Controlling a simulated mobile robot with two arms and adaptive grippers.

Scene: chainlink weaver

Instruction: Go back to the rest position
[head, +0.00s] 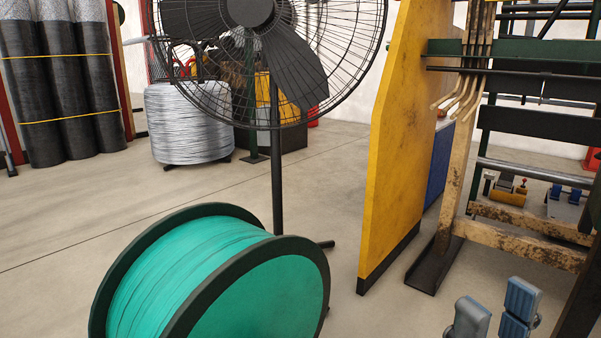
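My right gripper (496,310) shows at the bottom right edge of the head view. Its two blue-grey fingers stand apart with a gap between them, and nothing shows between them. The rest of that gripper and its arm are cut off by the frame. My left gripper is not in view. A yellow machine panel (402,130) and the dark and worn beige machine frame (530,243) stand beyond the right gripper.
A large spool of teal wire (190,275) lies on its side in front, left of centre. A black fan (250,60) on a pole stands behind it. A silver wire coil (188,122) and dark mesh rolls (65,85) stand farther back. Bare concrete floor (90,205) lies between.

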